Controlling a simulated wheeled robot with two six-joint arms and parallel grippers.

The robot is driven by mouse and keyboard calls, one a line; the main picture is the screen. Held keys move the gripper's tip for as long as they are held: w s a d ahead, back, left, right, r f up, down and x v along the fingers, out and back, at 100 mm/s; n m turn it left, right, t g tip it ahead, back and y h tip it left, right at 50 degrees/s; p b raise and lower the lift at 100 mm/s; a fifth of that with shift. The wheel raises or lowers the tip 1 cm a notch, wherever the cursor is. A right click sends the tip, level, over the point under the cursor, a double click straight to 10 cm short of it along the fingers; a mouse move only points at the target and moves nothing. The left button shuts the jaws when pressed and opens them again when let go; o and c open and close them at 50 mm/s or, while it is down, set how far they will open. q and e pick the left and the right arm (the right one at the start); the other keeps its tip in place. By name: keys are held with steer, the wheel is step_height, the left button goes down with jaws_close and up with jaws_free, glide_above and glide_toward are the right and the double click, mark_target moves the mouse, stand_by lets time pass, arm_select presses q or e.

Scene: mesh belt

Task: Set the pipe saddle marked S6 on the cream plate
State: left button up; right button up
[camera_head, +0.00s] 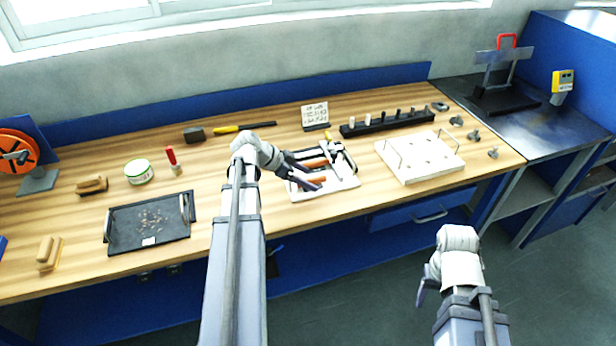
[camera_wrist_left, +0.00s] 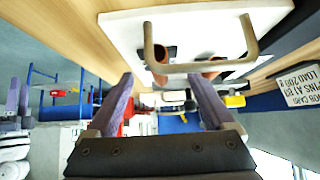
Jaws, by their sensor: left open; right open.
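A cream plate (camera_head: 411,169) with wire handles and small holes lies at the right of the bench. Several small grey fittings, which look like pipe saddles (camera_head: 474,136), stand to its right; no S6 mark is readable. My left gripper (camera_head: 305,179) is open over a white tray (camera_head: 346,184) holding copper-coloured and grey pieces. In the left wrist view, the open, empty fingers (camera_wrist_left: 158,92) are near the tray's handle (camera_wrist_left: 203,67) and copper pieces (camera_wrist_left: 160,62). My right gripper (camera_head: 425,288) is open, off the bench in front.
A black rack of pegs (camera_head: 388,122) and a job card (camera_head: 314,114) stand behind the trays. A black handled tray (camera_head: 150,225), a round tin (camera_head: 139,171) and brushes (camera_head: 48,252) are at left. A dark side counter with a scale-like stand (camera_head: 500,98) is at right.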

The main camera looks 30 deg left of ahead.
arm_select(q)
steer(key=p+v, duration=0.7)
steer(key=v, duration=0.4)
steer(key=s+d+f+n+g+y, duration=0.1)
steer(key=s+d+f+g+y, duration=0.1)
steer(key=d, duration=1)
steer(key=s+d+f+n+g+y, duration=0.2)
steer(key=s+d, duration=0.2)
steer(key=d, duration=0.8)
steer(key=s+d+f+n+g+y, duration=0.1)
steer(key=s+d+f+g+y, duration=0.1)
steer(key=d, duration=1.1)
steer(key=shift+s+g+y, duration=0.5)
steer(key=shift+y, duration=0.1)
